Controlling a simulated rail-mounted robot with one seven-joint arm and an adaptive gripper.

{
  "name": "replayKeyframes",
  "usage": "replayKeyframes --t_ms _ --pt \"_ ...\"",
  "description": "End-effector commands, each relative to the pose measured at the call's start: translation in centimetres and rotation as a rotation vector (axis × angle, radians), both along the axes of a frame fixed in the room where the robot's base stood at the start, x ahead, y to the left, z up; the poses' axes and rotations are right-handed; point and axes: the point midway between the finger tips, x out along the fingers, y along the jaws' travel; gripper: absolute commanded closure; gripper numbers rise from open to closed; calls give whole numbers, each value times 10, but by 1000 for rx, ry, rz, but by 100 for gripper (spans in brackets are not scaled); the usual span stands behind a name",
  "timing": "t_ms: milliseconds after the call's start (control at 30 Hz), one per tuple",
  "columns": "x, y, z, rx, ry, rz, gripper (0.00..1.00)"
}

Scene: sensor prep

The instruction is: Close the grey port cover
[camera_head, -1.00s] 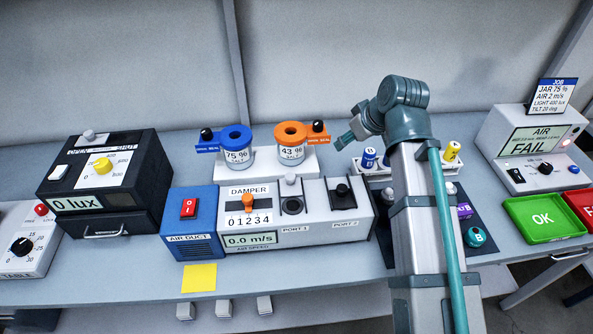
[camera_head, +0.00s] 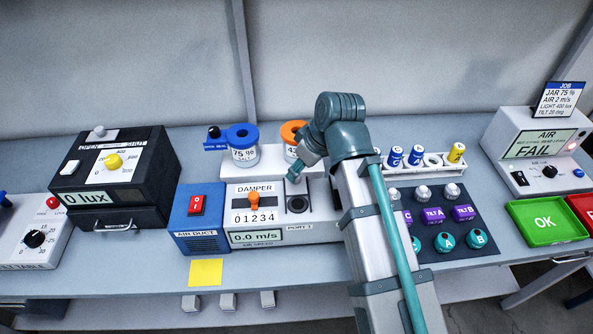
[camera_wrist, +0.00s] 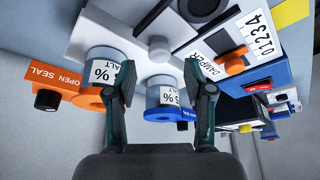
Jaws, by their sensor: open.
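The damper box (camera_head: 240,198) has an open round port, PORT 1 (camera_head: 297,204), with a dark hole. In the wrist view, a round grey knob (camera_wrist: 160,48), which looks like the port cover's handle, stands beside the dark port opening (camera_wrist: 203,6). My gripper (camera_head: 293,175) is above the back edge of the box, just behind PORT 1, and hides this knob in the head view. In the wrist view my two fingers (camera_wrist: 160,82) are apart, with nothing held between them; the knob lies beyond the tips. PORT 2 is hidden behind my arm.
A blue-lidded jar (camera_head: 243,147) and an orange-lidded jar (camera_head: 291,134) stand close behind the box, near my fingers. The orange damper lever (camera_head: 253,198) is left of PORT 1. A sensor mat (camera_head: 470,246) and vial rack (camera_head: 432,172) lie right of my arm.

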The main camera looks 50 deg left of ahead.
Motion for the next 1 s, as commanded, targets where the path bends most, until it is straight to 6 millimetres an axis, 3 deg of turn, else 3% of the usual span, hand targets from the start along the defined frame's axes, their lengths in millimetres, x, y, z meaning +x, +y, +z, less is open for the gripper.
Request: replayKeyframes --t_ms 300,733,1000 --pt "-2 13 -31 0 0 -1 47" --pt "-2 15 -38 1 0 -1 47" --pt "-2 15 -38 1 0 -1 91"
